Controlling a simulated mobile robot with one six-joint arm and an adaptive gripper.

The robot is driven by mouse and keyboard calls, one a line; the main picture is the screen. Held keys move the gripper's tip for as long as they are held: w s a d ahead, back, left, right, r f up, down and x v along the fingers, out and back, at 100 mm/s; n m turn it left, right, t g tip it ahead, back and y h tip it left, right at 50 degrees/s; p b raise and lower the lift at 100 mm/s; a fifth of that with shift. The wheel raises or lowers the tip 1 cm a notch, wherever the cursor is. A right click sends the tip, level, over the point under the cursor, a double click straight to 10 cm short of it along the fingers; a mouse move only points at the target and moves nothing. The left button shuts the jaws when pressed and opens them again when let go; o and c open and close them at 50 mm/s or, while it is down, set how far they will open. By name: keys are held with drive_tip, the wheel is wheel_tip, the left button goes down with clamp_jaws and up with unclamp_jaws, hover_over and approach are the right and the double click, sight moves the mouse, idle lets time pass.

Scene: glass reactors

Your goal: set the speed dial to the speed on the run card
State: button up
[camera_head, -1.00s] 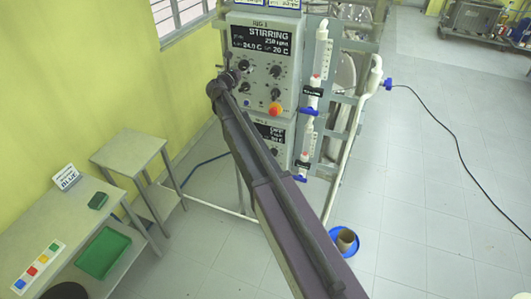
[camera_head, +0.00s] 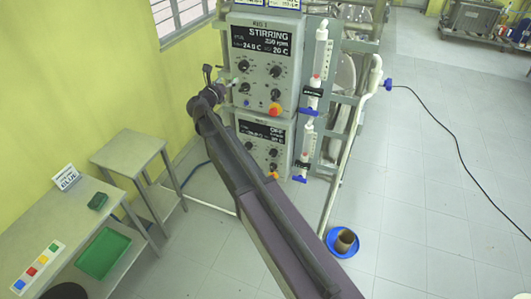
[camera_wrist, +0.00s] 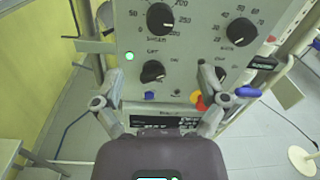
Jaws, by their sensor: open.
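The upper rig panel (camera_head: 265,48) shows "STIRRING" and an rpm figure too small to read surely. Its upper left dial (camera_head: 243,66) has a scale with 50, 200 and 250 in the wrist view (camera_wrist: 160,18), and looks like the speed dial. The upper right dial (camera_wrist: 240,31) has a scale up to about 70. A lower left knob (camera_wrist: 152,71) lies between my spread fingertips in the wrist picture; contact cannot be told. My gripper (camera_wrist: 160,74) is open and empty, and in the head view (camera_head: 222,82) it is at the panel's left side. Blue-edged cards (camera_head: 285,3) above the panel are cut off.
A red-orange button (camera_head: 274,110) and a lower right knob (camera_wrist: 219,73) are near my right finger. A second panel (camera_head: 264,140) sits below. Glassware with blue valves (camera_head: 311,112) stands right. A side table (camera_head: 130,150) is at left.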

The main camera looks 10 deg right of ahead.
drive_tip(key=s+d+f+m+g+y+b, duration=0.1)
drive_tip(key=s+d+f+m+g+b, duration=0.3)
drive_tip(key=s+f+m, duration=0.4)
drive_tip(key=s+d+f+m+g+y+b, duration=0.2)
drive_tip(key=s+d+f+m+g+b, duration=0.2)
drive_tip(key=f, duration=1)
drive_tip(key=shift+s+d+f+m+g+b, duration=0.35)
drive_tip(key=shift+s+d+m+b, duration=0.85)
drive_tip(key=shift+s+m, duration=1.3)
drive_tip(key=shift+s+a+f, duration=0.1)
drive_tip(key=shift+s+a, duration=0.05)
drive_tip(key=s+a+f+m+g+y+b, duration=0.2)
drive_tip(key=s+f+m+g+y+b, duration=0.3)
drive_tip(key=s+f, duration=1.3)
drive_tip(key=shift+s+a+f+m+y+b, duration=0.15)
drive_tip(key=shift+s+a+m+y+b, duration=0.25)
drive_tip(key=shift+m+y+b, duration=2.45)
